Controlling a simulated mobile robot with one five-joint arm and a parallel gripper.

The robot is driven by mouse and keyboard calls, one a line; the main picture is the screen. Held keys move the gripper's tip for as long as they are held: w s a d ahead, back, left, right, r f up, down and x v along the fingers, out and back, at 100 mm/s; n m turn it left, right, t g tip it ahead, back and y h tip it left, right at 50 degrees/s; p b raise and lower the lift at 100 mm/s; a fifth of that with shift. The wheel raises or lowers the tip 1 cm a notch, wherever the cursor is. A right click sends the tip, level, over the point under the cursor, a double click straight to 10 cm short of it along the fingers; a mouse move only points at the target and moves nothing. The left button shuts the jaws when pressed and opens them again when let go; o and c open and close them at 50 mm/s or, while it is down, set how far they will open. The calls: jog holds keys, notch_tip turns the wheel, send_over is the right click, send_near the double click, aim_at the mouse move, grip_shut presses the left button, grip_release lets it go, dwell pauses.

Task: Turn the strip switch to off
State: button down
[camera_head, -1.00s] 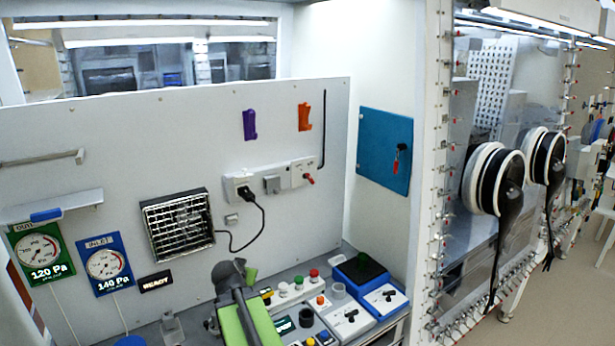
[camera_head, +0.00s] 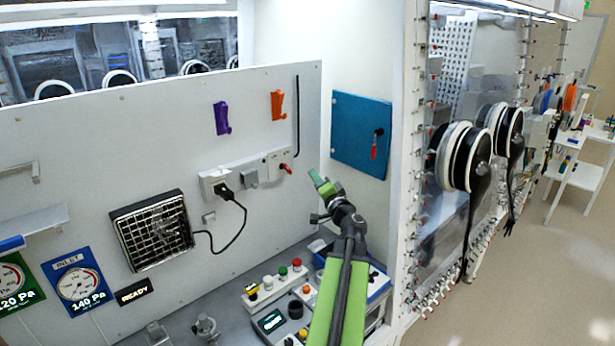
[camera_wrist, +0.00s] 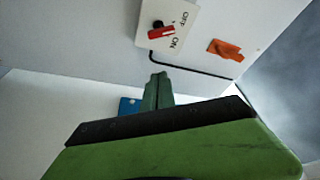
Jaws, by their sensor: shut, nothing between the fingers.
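The strip switch (camera_head: 286,168) is a small red lever on the right end of the white power strip (camera_head: 262,165) on the grey panel. In the wrist view the red lever (camera_wrist: 161,32) sits by a black pivot on a white plate, with OFF and ON printed beside it. The lever appears nearer the ON print. My gripper (camera_head: 314,174) is shut and empty, its green fingers pointing up and left, to the right of the switch and apart from it. In the wrist view the closed fingertips (camera_wrist: 158,77) are below the plate.
A black plug (camera_head: 224,192) with a cable sits in the strip. A blue panel (camera_head: 350,135) with a red handle is right of my gripper. Purple (camera_head: 221,118) and orange (camera_head: 278,105) hooks hang above. Button boxes (camera_head: 271,286) stand on the bench below.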

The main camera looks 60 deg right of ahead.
aim_at(287, 169)
jog(key=p+x, duration=0.1)
jog(key=x, duration=0.7)
jog(key=shift+w+a+f+b, duration=0.25)
jog(key=shift+a+f+b, duration=0.3)
jog(key=shift+a, duration=0.3)
jog(key=shift+w+a+f+b, duration=0.25)
jog(key=shift+a+f+b, duration=0.25)
jog(key=shift+a, duration=0.35)
jog(key=shift+a+f, duration=0.2)
jog(key=shift+w+a+f, duration=0.15)
jog(key=shift+a+f, duration=0.05)
jog(key=shift+a, duration=0.05)
jog(key=shift+w+a+f+b, duration=0.1)
jog(key=shift+a+b, duration=0.1)
jog(key=shift+b, duration=0.2)
